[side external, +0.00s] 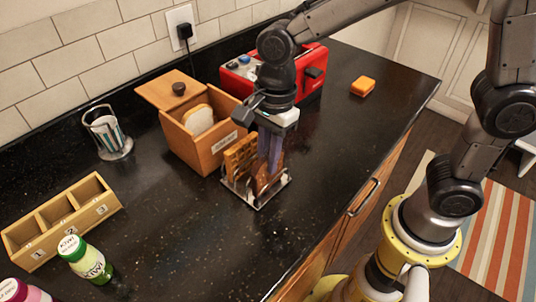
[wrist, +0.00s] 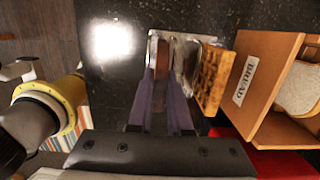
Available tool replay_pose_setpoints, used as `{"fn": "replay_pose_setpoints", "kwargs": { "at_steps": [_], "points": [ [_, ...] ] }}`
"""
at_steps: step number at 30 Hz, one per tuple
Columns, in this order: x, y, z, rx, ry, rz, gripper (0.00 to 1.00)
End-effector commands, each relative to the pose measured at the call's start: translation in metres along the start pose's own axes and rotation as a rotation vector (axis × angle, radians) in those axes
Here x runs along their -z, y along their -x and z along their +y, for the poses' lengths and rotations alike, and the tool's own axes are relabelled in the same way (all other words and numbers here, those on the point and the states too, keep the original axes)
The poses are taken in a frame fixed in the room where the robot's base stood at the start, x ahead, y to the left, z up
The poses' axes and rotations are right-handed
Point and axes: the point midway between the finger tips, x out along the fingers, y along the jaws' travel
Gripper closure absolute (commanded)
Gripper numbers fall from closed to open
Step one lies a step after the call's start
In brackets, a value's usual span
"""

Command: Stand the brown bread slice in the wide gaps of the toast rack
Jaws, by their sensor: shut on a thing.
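The brown bread slice (side external: 263,186) is held on edge between the fingers of my gripper (side external: 270,166), low at the toast rack. In the wrist view the slice (wrist: 160,60) shows edge-on between the purple fingers (wrist: 163,105). The toast rack (side external: 281,186) is a metal rack standing on the counter. The slice is at the rack's right side; my fingers hide part of it, so I cannot tell whether it touches the base. A golden waffle (side external: 239,157) stands at the rack's left side and also shows in the wrist view (wrist: 216,80).
A wooden bread box (side external: 212,146) with white slices (side external: 199,121) stands close behind the rack. A red toaster (side external: 312,75) is behind my gripper. An orange sponge (side external: 362,87), glass holder (side external: 107,133), numbered wooden box (side external: 62,219) and kiwi bottle (side external: 83,260) stand apart.

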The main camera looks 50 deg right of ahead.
Motion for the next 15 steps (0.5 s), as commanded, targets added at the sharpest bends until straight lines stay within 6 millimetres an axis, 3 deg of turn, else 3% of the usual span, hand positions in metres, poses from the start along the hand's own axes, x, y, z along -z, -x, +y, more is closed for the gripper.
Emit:
{"fn": "replay_pose_setpoints", "kwargs": {
  "at_steps": [7, 8, 9, 13, 15],
  "points": [
    [0.0, 0.0002, -0.0001, 0.0, 0.0, 0.0, 1.0],
    [0.0, 0.0002, -0.0001, 0.0, 0.0, 0.0, 0.81],
    [0.0, 0.0002, -0.0001, 0.0, 0.0, 0.0, 0.74],
    [-0.0001, 0.0003, -0.0001, 0.0, 0.0, 0.0, 0.51],
    [-0.0001, 0.0003, -0.0001, 0.0, 0.0, 0.0, 0.48]
  ]
}}
